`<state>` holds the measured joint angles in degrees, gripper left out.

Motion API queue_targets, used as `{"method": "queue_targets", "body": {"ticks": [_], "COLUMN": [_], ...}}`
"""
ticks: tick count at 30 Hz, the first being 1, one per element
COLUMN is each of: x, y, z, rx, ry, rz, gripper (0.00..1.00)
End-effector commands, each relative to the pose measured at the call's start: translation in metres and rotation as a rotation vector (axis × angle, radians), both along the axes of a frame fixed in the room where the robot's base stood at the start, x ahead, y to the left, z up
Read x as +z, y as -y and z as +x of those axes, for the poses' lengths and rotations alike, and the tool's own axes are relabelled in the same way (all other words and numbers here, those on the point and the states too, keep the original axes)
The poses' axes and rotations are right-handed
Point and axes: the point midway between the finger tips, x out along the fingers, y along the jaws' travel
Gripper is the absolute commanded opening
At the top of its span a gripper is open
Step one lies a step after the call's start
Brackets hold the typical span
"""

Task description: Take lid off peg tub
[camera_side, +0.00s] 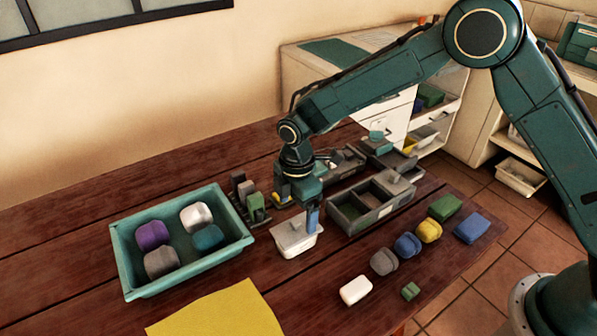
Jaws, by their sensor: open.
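The peg tub (299,250) appears to be the small white tub on the wooden table, right of the teal basin. Its pale grey lid (291,233) is on top. My gripper (312,228) points down at the right part of the lid, with a blue finger showing close to it. It is open. The gap between the fingers is hidden from this side, and I cannot tell whether they touch the lid.
A teal basin (122,247) with several rolled cloths stands left. A grey divided box (352,226) is close on the right. A yellow cloth (217,312) lies in front. Several coloured blocks and rolls, including a white block (355,290), lie front right.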

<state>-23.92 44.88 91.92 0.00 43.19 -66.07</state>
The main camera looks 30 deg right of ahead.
Motion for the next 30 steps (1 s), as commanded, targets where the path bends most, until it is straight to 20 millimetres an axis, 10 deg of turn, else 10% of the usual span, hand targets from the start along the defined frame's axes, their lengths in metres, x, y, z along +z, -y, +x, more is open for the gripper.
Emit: {"method": "queue_targets", "body": {"ticks": [30], "x": [-0.052], "y": [-0.001], "z": [0.001], "rx": [0.0], "ry": [0.0], "rz": [0.0], "gripper": [0.89]}}
